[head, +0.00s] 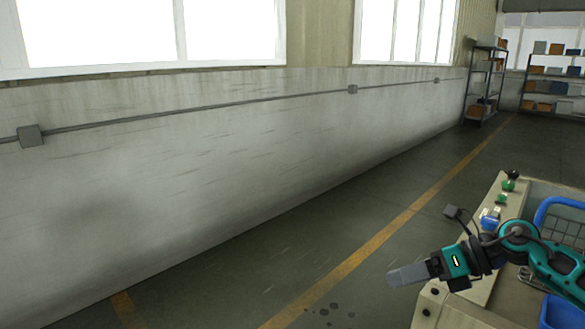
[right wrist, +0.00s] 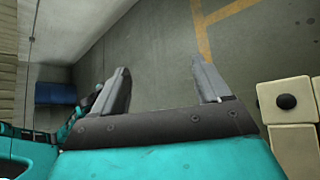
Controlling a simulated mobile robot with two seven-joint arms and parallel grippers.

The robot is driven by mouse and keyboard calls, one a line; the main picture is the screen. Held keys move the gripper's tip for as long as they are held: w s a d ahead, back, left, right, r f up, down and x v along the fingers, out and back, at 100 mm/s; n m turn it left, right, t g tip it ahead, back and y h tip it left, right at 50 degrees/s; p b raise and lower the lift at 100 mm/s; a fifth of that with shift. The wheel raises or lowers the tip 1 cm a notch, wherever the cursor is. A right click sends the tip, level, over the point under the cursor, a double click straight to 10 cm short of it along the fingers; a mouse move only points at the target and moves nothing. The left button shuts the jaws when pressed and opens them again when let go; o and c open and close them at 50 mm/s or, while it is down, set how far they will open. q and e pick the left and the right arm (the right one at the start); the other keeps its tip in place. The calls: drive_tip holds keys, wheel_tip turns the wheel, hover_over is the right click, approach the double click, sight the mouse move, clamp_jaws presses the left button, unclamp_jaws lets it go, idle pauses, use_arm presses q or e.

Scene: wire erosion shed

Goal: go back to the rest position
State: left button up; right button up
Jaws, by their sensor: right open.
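My right gripper (head: 408,275) is at the lower right of the head view, with its teal arm coming in from the right edge. It points left, over the floor beside the beige machine. In the right wrist view the right gripper (right wrist: 163,85) has its two grey fingers well apart, with only bare floor showing between them. It holds nothing.
A beige machine top (head: 482,258) with small green and blue items stands at right, a blue bin (head: 562,312) near it. A pale wall (head: 200,160) runs along the left. Shelves (head: 484,85) stand far back. The floor strip with a yellow line (head: 372,244) is clear.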

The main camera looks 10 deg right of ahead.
drive_tip(key=s+a+f+m+t+y, duration=0.2)
drive_tip(key=a+m+t, duration=0.2)
drive_tip(key=a+m, duration=0.25)
drive_tip(key=s+a+f+m+t+y, duration=0.1)
drive_tip(key=a+f+m+t, duration=0.1)
drive_tip(key=a+m+t, duration=0.45)
drive_tip(key=s+d+f+m+g+h, duration=0.1)
drive_tip(key=s+f+m+g+h, duration=0.1)
drive_tip(key=s+f+m+h, duration=0.3)
drive_tip(key=s+d+f+m+g+h, duration=0.2)
drive_tip(key=s+f+m+h, duration=0.4)
drive_tip(key=s+f+m, duration=0.5)
wheel_tip(320, 180, down, 4)
drive_tip(key=m, duration=0.9)
drive_tip(key=shift+s+d+g+h, duration=0.2)
drive_tip(key=shift+s+g+h, duration=0.1)
drive_tip(key=shift+g, duration=0.05)
